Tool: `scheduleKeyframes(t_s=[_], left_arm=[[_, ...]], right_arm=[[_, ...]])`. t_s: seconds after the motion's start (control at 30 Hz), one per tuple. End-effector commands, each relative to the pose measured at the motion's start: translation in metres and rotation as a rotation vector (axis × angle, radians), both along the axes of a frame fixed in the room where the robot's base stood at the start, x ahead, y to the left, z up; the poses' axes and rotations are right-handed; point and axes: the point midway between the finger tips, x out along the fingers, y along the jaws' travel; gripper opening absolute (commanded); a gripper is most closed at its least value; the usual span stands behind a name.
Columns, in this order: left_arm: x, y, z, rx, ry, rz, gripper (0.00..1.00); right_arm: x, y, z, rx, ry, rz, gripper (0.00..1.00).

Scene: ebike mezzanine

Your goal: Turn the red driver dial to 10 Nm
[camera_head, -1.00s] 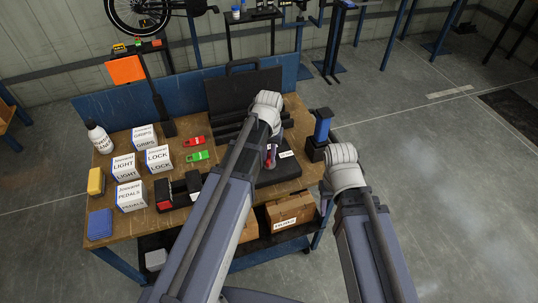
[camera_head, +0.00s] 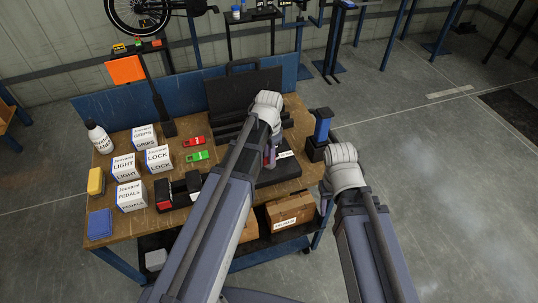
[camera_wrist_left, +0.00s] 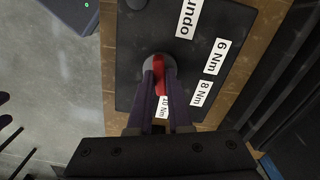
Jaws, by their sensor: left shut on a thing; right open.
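The red dial (camera_wrist_left: 159,76) sits on a round grey base on a black board (camera_wrist_left: 185,55) in the left wrist view. White labels on the board read 6 Nm (camera_wrist_left: 217,56), 8 Nm (camera_wrist_left: 201,93) and 10 Nm (camera_wrist_left: 162,107). The dial's red bar lies lengthwise toward the 10 Nm label, which is partly covered by a finger. My left gripper (camera_wrist_left: 157,82) is shut on the dial, one finger on each side. In the head view the left arm partly hides the board (camera_head: 285,173).
The wooden bench (camera_head: 125,228) holds white boxes (camera_head: 130,195), a white bottle (camera_head: 98,137), red (camera_head: 195,141) and green (camera_head: 197,156) items, and an open black case (camera_head: 240,92) at the back. Cardboard boxes (camera_head: 292,210) are on the lower shelf. Floor to the right is clear.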

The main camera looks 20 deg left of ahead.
Motion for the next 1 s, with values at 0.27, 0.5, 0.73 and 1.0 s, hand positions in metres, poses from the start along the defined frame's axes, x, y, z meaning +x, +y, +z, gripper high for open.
scheduleKeyframes(t_s=[0.27,0.5,0.73,1.0], left_arm=[[-0.0002,-0.0001,-0.0001,0.000,0.000,-0.041,0.00],[-0.0003,0.0000,-0.0001,0.000,0.000,-0.045,0.00],[-0.0002,-0.0001,-0.0001,0.000,0.000,-0.045,0.28],[-0.0001,-0.0001,0.0000,0.000,0.000,-0.043,0.47]], right_arm=[[0.0000,0.0000,-0.0001,0.000,0.000,0.000,0.50],[0.0000,0.0000,-0.0001,0.000,0.000,0.000,0.50],[0.0000,0.0000,-0.0001,0.000,0.000,0.000,0.50],[0.0000,0.0000,0.0000,0.000,0.000,0.000,0.50]])
